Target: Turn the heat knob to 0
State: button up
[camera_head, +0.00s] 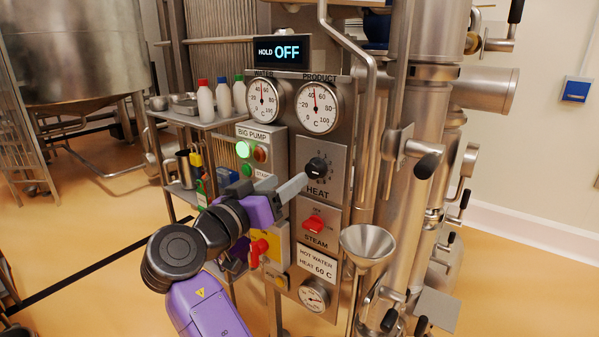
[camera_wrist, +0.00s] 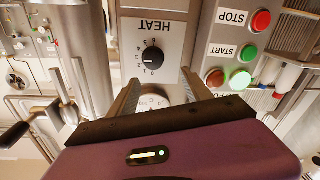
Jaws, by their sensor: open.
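The heat knob (camera_head: 316,168) is a round black knob on a grey panel above the word HEAT. My gripper (camera_head: 303,180) reaches in from the left, close to the knob. In the wrist view my gripper (camera_wrist: 160,77) is open and empty, with its fingers apart and the knob beyond them. I see no contact with the knob.
The red steam switch (camera_head: 313,224) sits below the heat panel. Two round gauges (camera_head: 317,108) are above it, under a display (camera_head: 282,52) reading HOLD OFF. The pump box (camera_head: 258,140) stands left. A steel funnel (camera_head: 368,245) and vertical pipes are close on the right.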

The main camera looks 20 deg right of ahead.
aim_at(311, 171)
jog(key=shift+m+g, duration=0.3)
jog(key=shift+m, duration=0.1)
jog(key=x, duration=0.5)
jog(key=p+x, duration=0.1)
jog(key=x, duration=0.1)
jog(key=shift+s+d+f, duration=0.15)
jog(key=shift+d, duration=0.5)
grip_shut()
